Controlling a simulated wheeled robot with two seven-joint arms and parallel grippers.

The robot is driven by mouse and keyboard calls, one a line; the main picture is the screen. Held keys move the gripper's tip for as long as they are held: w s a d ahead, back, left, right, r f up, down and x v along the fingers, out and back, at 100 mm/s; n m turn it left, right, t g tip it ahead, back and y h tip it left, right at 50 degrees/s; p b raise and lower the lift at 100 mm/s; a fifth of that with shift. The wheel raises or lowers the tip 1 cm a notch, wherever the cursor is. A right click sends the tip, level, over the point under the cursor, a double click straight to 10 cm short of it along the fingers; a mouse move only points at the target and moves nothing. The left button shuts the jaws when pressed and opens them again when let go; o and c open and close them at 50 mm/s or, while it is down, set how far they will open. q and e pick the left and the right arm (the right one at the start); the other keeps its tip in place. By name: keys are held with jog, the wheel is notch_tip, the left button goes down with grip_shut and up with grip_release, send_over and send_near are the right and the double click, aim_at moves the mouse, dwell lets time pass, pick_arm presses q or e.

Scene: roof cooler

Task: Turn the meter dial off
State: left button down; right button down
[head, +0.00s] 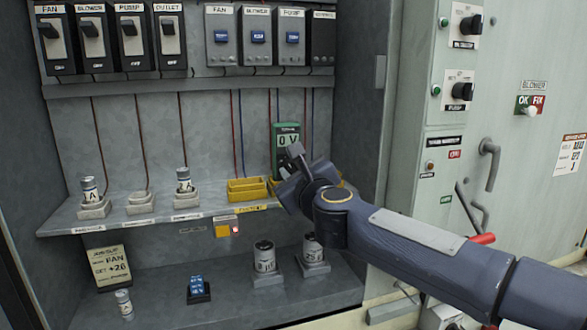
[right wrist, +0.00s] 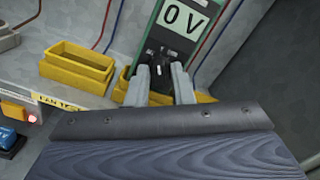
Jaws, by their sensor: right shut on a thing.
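The green meter (head: 287,132) stands at the right end of the shelf, against the back wall. Its white display reads "0 V", also clear on the meter in the right wrist view (right wrist: 186,20). My right gripper (head: 292,158) reaches in from the right to the meter's lower front. In the right wrist view its two grey fingers (right wrist: 160,72) are closed around the dark dial (right wrist: 159,68) below the display. The fingers largely hide the dial, so I cannot tell its setting. My left gripper is not in view.
Labelled switches (head: 222,38) line the wall above. Canisters (head: 264,257) stand below. A grey panel with knobs and a handle (head: 488,165) is at the right, close to my right arm.

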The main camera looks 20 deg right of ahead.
jog(key=shift+n+p, duration=1)
jog(key=shift+n, duration=1.6)
jog(key=c, duration=1.3)
grip_release()
jog(key=shift+o, duration=0.2)
